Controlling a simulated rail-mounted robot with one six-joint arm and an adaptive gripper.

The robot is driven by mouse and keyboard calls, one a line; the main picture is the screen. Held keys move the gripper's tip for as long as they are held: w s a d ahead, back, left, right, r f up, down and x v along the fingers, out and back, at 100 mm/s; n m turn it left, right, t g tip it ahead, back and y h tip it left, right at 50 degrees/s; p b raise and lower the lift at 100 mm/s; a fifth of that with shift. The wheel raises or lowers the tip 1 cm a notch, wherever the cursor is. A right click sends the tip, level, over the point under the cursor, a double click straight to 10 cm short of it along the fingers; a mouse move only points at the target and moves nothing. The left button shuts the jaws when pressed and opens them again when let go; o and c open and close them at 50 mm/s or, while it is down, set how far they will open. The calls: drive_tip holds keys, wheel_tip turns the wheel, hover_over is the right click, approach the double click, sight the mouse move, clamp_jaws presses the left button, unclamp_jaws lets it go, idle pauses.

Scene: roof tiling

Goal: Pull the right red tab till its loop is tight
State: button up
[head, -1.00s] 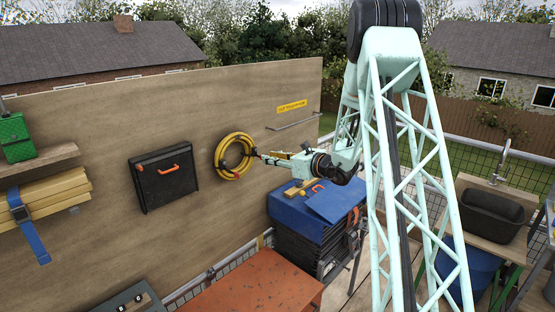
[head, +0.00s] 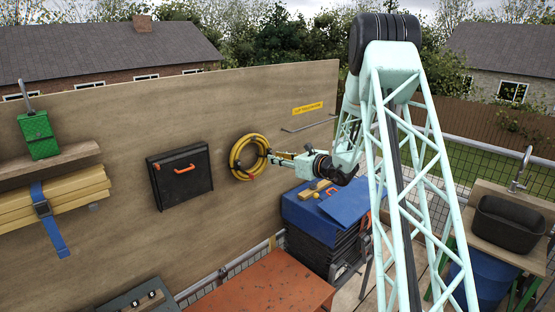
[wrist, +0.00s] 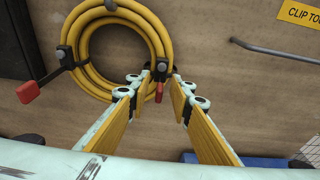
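A coil of yellow hose (head: 238,148) hangs on the wooden wall, and it fills the upper left of the wrist view (wrist: 88,72). Black straps loop around it. The left red tab (wrist: 28,92) hangs from a black strap at the coil's lower left. The right red tab (wrist: 159,92) hangs from the strap at the coil's right edge. My gripper (wrist: 160,80) is open, with one yellow-padded finger on each side of the right tab. I cannot tell whether either finger touches it. In the head view my gripper (head: 272,156) is at the coil's right edge.
A metal rail (wrist: 272,48) and a yellow sign (wrist: 300,12) are on the wall to the right. A black case (head: 180,176) hangs left of the coil. A blue-covered stack (head: 306,212) stands below my arm, and a red-topped bench (head: 262,288) is in front.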

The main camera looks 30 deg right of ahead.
clamp_jaws()
drive_tip(key=shift+f+b+v, duration=0.2)
drive_tip(key=shift+b+v, duration=0.3)
drive_tip(key=shift+v, duration=0.5)
drive_tip(key=shift+f+b+v, duration=0.15)
drive_tip(key=shift+b+v, duration=0.35)
drive_tip(key=shift+v, duration=0.45)
drive_tip(key=shift+o, duration=0.5)
unclamp_jaws()
drive_tip(key=shift+o, duration=0.7)
drive_tip(key=o, duration=0.3)
drive_tip(key=shift+s+d, duration=0.1)
